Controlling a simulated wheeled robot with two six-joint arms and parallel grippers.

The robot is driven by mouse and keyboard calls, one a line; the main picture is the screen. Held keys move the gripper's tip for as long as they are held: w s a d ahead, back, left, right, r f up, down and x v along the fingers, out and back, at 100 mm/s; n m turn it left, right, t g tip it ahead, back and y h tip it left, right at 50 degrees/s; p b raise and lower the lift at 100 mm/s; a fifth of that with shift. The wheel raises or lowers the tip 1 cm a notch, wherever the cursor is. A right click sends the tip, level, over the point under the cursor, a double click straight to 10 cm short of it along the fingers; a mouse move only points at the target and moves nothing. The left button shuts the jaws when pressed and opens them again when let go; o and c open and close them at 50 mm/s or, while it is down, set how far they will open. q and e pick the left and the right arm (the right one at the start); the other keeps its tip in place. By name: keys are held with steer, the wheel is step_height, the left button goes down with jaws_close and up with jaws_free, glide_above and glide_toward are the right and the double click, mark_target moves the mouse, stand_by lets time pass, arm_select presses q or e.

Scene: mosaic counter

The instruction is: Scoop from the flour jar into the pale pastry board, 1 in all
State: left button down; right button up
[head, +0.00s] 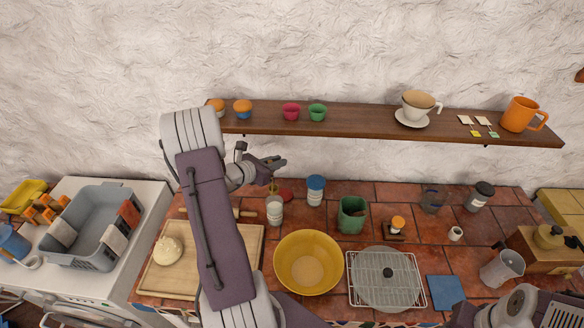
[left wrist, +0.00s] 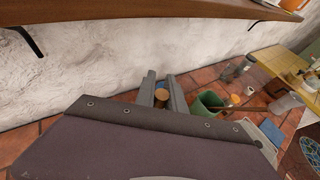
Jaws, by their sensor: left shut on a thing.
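My left gripper (head: 274,163) is shut on a thin upright scoop (head: 273,186), seen by its yellowish handle. In the left wrist view the scoop's round brown handle end (left wrist: 161,97) sits between the two fingers (left wrist: 162,92). The scoop hangs straight over the flour jar (head: 275,212), a clear jar with pale contents and no lid on; I cannot tell whether its bowl is inside the jar. The pale pastry board (head: 190,287) lies to the left, partly hidden by my left arm, with a ball of dough (head: 168,250) on it.
A red lid (head: 286,195) and a blue-lidded jar (head: 315,190) stand close to the flour jar. A yellow bowl (head: 308,262), a green pot (head: 351,215) and a wire rack (head: 411,292) are to the right. A rolling pin (head: 246,213) lies behind the board. A wooden shelf (head: 360,120) runs above.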

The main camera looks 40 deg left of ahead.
arm_select(q)
step_height(320, 180, down, 12)
steer(key=b, duration=1)
steer(key=shift+w+a+b, duration=0.1)
steer(key=shift+w+b, duration=0.05)
steer(key=shift+b, duration=0.15)
steer(key=shift+r, duration=0.1)
step_height(320, 180, up, 10)
steer(key=p, duration=0.6)
steer(key=shift+p, duration=0.35)
stand_by(0.4)
